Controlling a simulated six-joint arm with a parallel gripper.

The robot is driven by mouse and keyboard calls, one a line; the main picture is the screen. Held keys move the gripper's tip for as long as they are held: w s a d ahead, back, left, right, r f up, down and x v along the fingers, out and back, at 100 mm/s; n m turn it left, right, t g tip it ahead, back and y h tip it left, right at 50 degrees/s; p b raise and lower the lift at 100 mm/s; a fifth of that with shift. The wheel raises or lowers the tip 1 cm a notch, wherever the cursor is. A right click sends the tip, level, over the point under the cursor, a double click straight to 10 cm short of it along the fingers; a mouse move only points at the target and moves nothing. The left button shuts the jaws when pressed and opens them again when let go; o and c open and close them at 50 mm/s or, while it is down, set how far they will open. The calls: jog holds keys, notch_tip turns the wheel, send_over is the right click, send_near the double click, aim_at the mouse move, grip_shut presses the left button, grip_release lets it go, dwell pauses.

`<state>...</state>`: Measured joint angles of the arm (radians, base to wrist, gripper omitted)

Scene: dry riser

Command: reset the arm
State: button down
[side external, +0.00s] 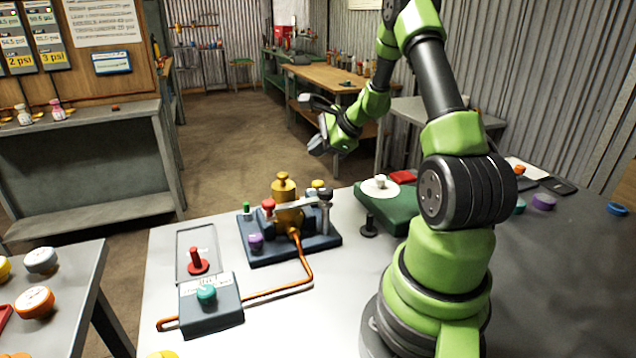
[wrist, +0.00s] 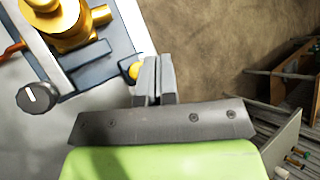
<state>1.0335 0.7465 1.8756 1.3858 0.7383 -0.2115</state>
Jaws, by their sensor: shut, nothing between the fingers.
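My gripper (side external: 318,143) is raised in the air beyond the far edge of the work table in the side view, up and to the right of the brass valve (side external: 286,205). In the wrist view my gripper (wrist: 154,62) has its two fingers together with nothing between them. The brass valve also shows in the wrist view (wrist: 66,25), at upper left on its dark blue base (wrist: 92,56). My gripper appears apart from the valve in the side view.
A green block with a white disc (side external: 380,187) sits right of the valve. A wooden bench (side external: 335,78) stands behind.

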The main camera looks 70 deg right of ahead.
dwell(0.3)
jog(key=w+a+r+n+g+y, duration=0.1)
jog(key=a+r+n+y, duration=0.1)
jog(key=a+r+n, duration=0.65)
jog(key=a+r+n+y, duration=0.1)
jog(key=a+r+n, duration=0.3)
jog(key=a, duration=0.7)
jog(key=s+a+r+n+g, duration=0.1)
jog(key=s+a+r+n, duration=0.3)
jog(key=s+a+n, duration=0.7)
jog(key=shift+s+h, duration=0.3)
jog(key=shift+s, duration=1.55)
jog(key=shift+r, duration=0.1)
